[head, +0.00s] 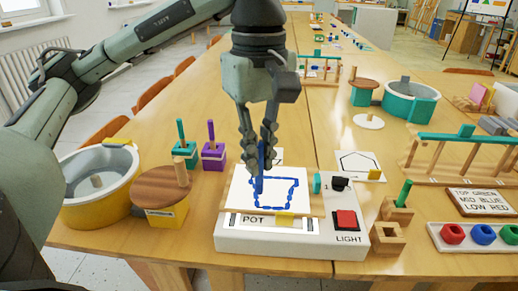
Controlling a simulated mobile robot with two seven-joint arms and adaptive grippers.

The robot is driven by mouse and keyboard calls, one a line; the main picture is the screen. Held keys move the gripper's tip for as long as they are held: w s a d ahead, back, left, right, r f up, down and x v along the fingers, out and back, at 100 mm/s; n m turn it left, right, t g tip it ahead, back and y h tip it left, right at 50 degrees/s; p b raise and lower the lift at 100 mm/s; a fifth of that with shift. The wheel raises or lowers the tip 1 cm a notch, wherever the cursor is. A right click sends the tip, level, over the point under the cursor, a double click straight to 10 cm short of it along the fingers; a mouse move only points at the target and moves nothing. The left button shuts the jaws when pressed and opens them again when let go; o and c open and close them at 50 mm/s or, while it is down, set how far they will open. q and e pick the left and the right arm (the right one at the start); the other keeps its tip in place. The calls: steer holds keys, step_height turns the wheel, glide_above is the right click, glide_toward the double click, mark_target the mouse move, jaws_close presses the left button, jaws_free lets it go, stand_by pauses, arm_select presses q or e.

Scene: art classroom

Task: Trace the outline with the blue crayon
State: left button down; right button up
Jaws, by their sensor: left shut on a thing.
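My left gripper (258,150) comes down from above and is shut on the blue crayon (260,176), which stands nearly upright between its fingers. The crayon's lower end is over the left side of the white drawing sheet (241,199). The gap or contact between tip and paper is too small to tell. The sheet shows a blue pot-like outline (297,193) of thick, dash-like strokes. It lies on a light box (290,240) labelled POT and LIGHT. The gripper and crayon hide part of the sheet's upper left. My right gripper is not in view.
The box carries a red button (346,219) and a black knob (340,184). A yellow-banded pot (97,190) and a round wooden lid (160,187) stand left. Wooden blocks (388,238) and a color tray (475,248) stand right. Purple (213,155) and green-topped blocks stand behind.

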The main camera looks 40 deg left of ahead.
mark_target(259, 192)
arm_select(q)
steer(key=shift+f, duration=0.4)
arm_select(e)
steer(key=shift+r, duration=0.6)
arm_select(q)
steer(key=shift+b, duration=0.3)
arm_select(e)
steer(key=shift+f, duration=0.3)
